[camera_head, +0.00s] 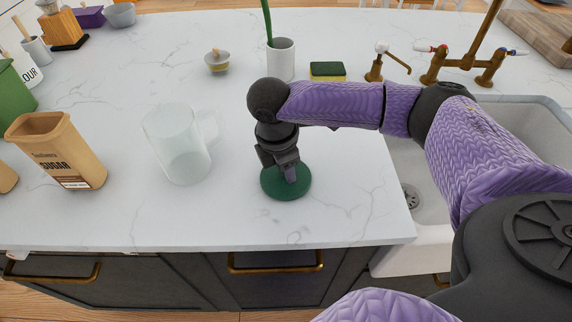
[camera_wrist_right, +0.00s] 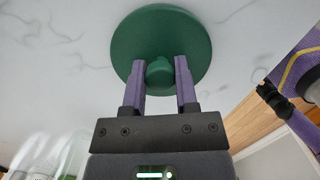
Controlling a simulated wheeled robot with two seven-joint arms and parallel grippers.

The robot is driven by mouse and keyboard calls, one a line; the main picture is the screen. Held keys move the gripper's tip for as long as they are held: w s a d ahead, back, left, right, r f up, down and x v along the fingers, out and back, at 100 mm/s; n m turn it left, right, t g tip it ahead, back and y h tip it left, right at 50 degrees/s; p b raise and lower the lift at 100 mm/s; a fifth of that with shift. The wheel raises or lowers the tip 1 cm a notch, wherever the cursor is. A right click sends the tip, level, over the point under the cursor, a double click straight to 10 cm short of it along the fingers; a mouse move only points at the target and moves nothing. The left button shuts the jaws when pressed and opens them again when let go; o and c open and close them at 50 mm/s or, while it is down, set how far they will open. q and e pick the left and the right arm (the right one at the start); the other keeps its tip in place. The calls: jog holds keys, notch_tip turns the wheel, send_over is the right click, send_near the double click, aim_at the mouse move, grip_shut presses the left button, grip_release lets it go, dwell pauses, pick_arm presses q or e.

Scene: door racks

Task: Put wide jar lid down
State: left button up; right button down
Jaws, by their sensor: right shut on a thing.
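The wide jar lid (camera_head: 287,187) is a round green disc with a small knob. It is at the white counter top near the front edge, left of the sink. My right gripper (camera_head: 286,174) points down over its middle. In the right wrist view the lid (camera_wrist_right: 190,35) shows from above, and the gripper (camera_wrist_right: 160,75) has its two purple fingers shut on the lid's knob. I cannot tell for certain whether the lid's underside touches the counter. My left gripper is not in view.
A clear glass jug (camera_head: 180,147) stands left of the lid. An open sugar canister (camera_head: 60,150) is farther left. A white cup (camera_head: 281,60), a sponge (camera_head: 327,71) and a small lidded pot (camera_head: 217,62) stand behind. The sink (camera_head: 430,165) is at the right.

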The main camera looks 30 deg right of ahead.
aim_at(278, 179)
jog(key=shift+f, duration=0.1)
jog(key=shift+c, duration=1.9)
grip_release()
notch_tip(278, 179, up, 12)
jog(key=a+p, duration=0.1)
jog(key=p, duration=0.3)
jog(key=shift+w+a, duration=0.15)
jog(key=shift+a, duration=0.2)
